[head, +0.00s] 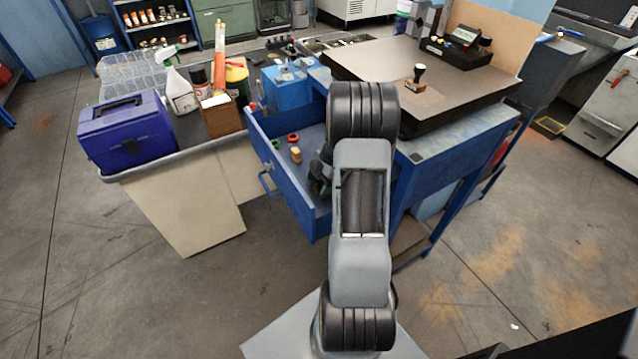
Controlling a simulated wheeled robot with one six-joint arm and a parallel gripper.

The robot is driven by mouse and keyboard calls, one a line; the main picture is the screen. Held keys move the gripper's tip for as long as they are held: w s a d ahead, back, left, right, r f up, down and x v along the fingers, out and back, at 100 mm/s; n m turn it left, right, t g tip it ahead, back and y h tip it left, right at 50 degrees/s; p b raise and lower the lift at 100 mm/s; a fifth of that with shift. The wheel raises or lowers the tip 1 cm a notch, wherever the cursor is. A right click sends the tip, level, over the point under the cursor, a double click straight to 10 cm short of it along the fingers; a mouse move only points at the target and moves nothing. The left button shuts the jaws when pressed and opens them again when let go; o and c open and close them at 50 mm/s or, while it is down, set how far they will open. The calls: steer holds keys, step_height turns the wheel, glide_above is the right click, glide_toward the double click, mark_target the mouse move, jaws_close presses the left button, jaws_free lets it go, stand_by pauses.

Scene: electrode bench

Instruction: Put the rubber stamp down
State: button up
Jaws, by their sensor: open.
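My gripper (320,178) is low over the open blue drawer (287,178), to the left of and below the stamp in the picture. My arm hides most of it; it is open, and no object shows in it. The drawer holds a red ring (293,138), a green ring (275,146) and a small brown piece (296,155).
A black holder (455,52) with dark items stands at the back of the top, before a tan board (500,28). The top's left part is clear.

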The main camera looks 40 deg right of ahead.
steer(key=shift+r, duration=0.1)
steer(key=v, duration=0.7)
steer(key=shift+r, duration=0.25)
steer(key=shift+d, duration=0.1)
